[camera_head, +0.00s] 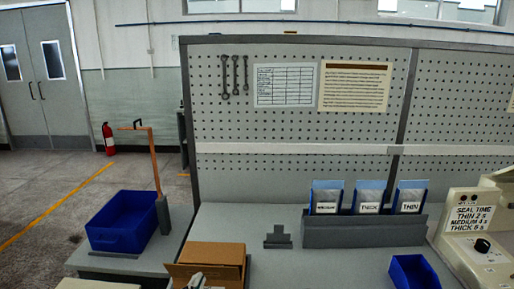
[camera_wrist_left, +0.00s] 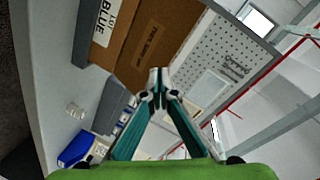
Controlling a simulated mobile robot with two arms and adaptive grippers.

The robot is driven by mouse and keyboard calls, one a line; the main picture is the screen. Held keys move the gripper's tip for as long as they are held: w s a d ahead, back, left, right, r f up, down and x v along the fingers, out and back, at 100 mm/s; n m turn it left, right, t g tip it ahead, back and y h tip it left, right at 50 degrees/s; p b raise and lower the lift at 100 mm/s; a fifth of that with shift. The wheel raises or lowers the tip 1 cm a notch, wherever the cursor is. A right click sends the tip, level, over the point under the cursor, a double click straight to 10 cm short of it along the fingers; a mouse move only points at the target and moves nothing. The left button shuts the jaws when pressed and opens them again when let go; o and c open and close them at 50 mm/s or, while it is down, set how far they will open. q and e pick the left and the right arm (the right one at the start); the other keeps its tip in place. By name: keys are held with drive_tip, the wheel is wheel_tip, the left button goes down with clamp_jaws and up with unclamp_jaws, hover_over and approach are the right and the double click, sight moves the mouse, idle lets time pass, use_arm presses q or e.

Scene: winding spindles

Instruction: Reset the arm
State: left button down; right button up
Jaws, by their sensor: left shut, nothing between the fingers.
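My left gripper (camera_head: 197,281) shows only as a small piece at the bottom edge of the head view, by the open cardboard box (camera_head: 215,254). In the left wrist view the teal fingers of my left gripper (camera_wrist_left: 157,84) meet at their tips, shut and empty. Behind the fingertips is a brown cardboard surface (camera_wrist_left: 150,38) with printed text; I cannot tell whether they touch it. A white label (camera_wrist_left: 104,20) reading "LOT BLUE" is beside it. My right gripper shows in neither view.
A blue bin (camera_head: 122,222) stands on the left table by an orange post (camera_head: 154,165). A grey rack (camera_head: 350,234) holds several blue packets labelled MEDIUM, THICK and THIN. A small blue tray (camera_head: 414,273) and a sealing machine (camera_head: 482,235) are at right. Bare tabletop lies around the small grey stand (camera_head: 278,240).

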use_arm(q)
drive_tip(key=s+a+f+n+g+y, duration=0.1)
drive_tip(key=s+a+f+n+g, duration=0.2)
drive_tip(key=s+f, duration=0.35)
drive_tip(key=s+a+f+n+g+y, duration=0.1)
drive_tip(key=s+a+f+n+g, duration=0.2)
drive_tip(key=s+f, duration=0.4)
drive_tip(key=s+f+n+g, duration=0.2)
drive_tip(key=s+f+g, duration=0.15)
drive_tip(key=s, duration=0.35)
drive_tip(key=s+f+n+g, duration=0.2)
drive_tip(key=s+f+g, duration=0.15)
drive_tip(key=s, duration=0.45)
wheel_tip(320, 180, down, 25)
drive_tip(key=s+a+f+g, duration=0.1)
drive_tip(key=s+f, duration=0.8)
drive_tip(key=s+a+f, duration=0.2)
drive_tip(key=s+f, duration=0.7)
drive_tip(key=shift+a+g+h, duration=0.3)
drive_tip(key=shift+g, duration=0.1)
drive_tip(key=shift+w, duration=0.1)
